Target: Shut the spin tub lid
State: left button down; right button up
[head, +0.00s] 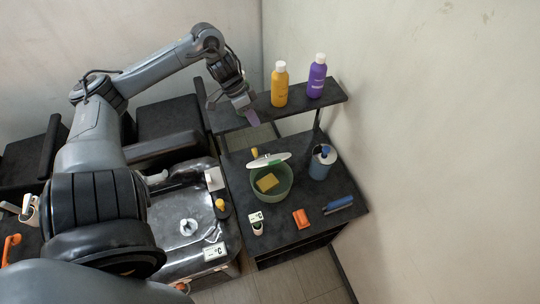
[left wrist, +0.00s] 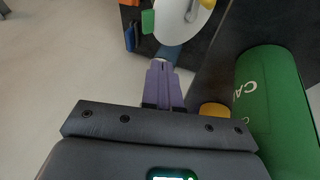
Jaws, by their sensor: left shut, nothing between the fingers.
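The green tub (head: 270,199) stands on the dark worktop with a yellow sponge-like block (head: 267,182) inside. Its white lid (head: 270,159) stands raised and tilted at the back rim, with a yellow knob (head: 254,153) beside it. My left gripper (head: 253,118), with purple fingers, is shut and empty, above and behind the lid, near the shelf. My right gripper is out of view.
A shelf (head: 330,92) behind holds yellow (head: 279,84) and purple (head: 317,76) bottles. A blue canister (head: 322,163), an orange item (head: 301,219) and a blue-handled tool (head: 338,205) lie around the tub. A green cylinder (left wrist: 275,110) stands close right in the wrist view.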

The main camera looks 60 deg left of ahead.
pick_arm(q)
jog(key=b+x, duration=0.1)
jog(key=x, duration=0.3)
jog(key=d+b+x, duration=0.1)
jog(key=x, duration=0.4)
jog(key=s+b+x, duration=0.1)
jog(key=x, duration=0.3)
jog(key=shift+w+d+b, duration=0.1)
jog(key=shift+d+b, duration=0.15)
jog(key=shift+b, duration=0.05)
jog(key=shift+d+f, duration=0.4)
jog(key=shift+d, duration=0.05)
jog(key=shift+d, duration=0.1)
jog(key=shift+d+f, duration=0.1)
